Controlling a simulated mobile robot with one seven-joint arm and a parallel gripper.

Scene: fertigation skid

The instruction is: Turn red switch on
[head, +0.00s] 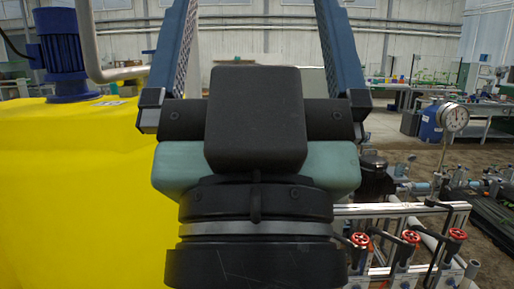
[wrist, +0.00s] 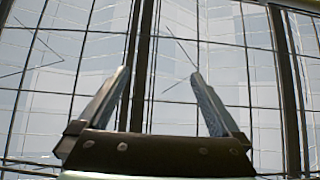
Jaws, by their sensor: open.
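My gripper (head: 256,20) fills the middle of the head view, its two fingers spread wide apart and pointing up, with their tips near or past the top edge. In the wrist view my gripper (wrist: 160,75) is open with nothing between its fingers. Behind it is only a bright paned window or roof surface with dark bars. I cannot make out a red switch in either view; my gripper and wrist hide the middle of the head view.
A yellow tank (head: 75,190) with a blue motor (head: 62,50) stands at left. At lower right are red handwheels (head: 410,237) on a pipe frame. A pressure gauge (head: 454,117) stands above pipework at right. Workbenches (head: 410,85) are far behind.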

